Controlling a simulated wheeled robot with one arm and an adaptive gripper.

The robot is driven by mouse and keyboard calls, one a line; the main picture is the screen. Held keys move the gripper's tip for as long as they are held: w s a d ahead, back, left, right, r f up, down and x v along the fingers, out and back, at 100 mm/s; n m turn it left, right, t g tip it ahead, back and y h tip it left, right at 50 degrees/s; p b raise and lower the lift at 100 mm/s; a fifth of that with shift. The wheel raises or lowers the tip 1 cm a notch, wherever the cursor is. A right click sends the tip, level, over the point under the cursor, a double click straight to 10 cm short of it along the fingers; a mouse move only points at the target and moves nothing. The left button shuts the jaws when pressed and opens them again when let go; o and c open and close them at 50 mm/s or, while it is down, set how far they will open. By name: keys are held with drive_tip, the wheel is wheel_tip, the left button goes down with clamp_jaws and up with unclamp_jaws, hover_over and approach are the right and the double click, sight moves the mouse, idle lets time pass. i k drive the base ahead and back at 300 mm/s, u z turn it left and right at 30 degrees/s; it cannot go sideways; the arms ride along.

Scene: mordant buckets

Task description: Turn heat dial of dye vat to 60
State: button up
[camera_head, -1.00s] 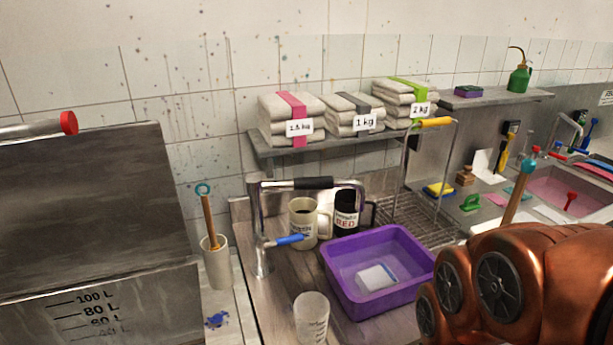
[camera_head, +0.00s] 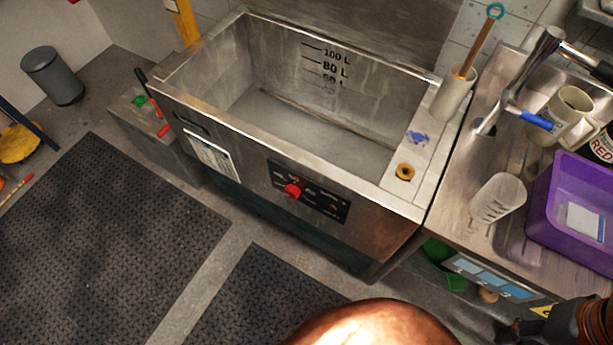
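The dye vat (camera_head: 215,115) is a large open steel tub in the middle of the view, with litre marks on its inner back wall. A dark control panel (camera_head: 333,210) is set in its front face. The red heat dial (camera_head: 292,190) sits on the left part of this panel. The markings around the dial are too small to read, so its setting cannot be told. Copper-coloured parts of my arm show at the bottom edge and lower right corner, apart from the dial. My gripper's fingers are not visible.
Dark floor mats (camera_head: 120,235) lie in front of the vat. A steel counter with a purple basin (camera_head: 550,205) and a clear measuring cup (camera_head: 497,198) adjoins it on the right. A grey bin (camera_head: 52,75) stands far left. The vat's front is unobstructed.

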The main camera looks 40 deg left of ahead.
sight(292, 190)
drive_tip(key=u, duration=1.15)
drive_tip(key=k, duration=0.25)
drive_tip(key=u, duration=1.45)
drive_tip(key=k, duration=1.25)
drive_tip(key=u, duration=0.9)
drive_tip(key=i, duration=1.3)
drive_tip(key=z, duration=0.55)
